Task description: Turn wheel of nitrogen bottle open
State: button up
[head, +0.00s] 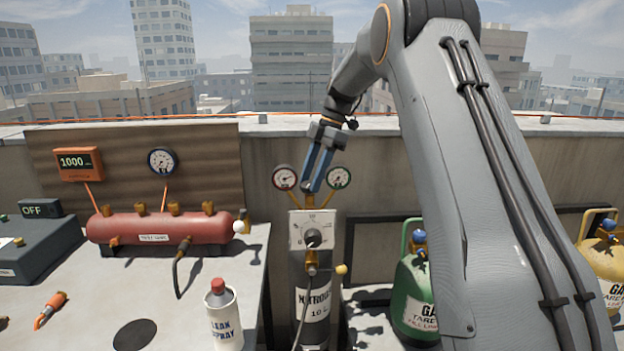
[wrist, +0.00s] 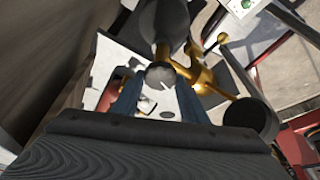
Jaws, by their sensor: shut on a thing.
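The nitrogen bottle (head: 312,300), dark grey with a white label, stands upright in the middle of the head view. Two round gauges, a left one (head: 285,177) and a right one (head: 339,177), flank its top, above a pale plate (head: 299,233) with a scale and black knob. My gripper (head: 310,187) reaches down between the gauges with blue fingers. In the wrist view my gripper (wrist: 160,98) has its fingers on either side of a round grey wheel (wrist: 160,75) above brass fittings. It is shut on this wheel. In the head view the fingers mostly hide the wheel.
A red tank (head: 150,228) and white spray can (head: 223,312) stand on the bench at left. A green bottle (head: 412,290) and yellow bottle (head: 600,262) stand at right. A parapet wall (head: 262,150) runs behind.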

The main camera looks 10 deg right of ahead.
jog(key=shift+w+n+g+h, duration=0.15)
jog(key=shift+n+g, duration=0.15)
jog(key=shift+n, duration=0.55)
jog(key=shift+n+g+h, duration=0.15)
jog(key=shift+n+g, duration=0.15)
jog(key=shift+n, duration=0.85)
jog(key=o, duration=1)
jog(key=shift+o, duration=0.2)
jog(key=b+v, duration=0.1)
jog(key=v, duration=0.6)
jog(key=shift+r, duration=0.35)
jog(key=shift+w, duration=0.15)
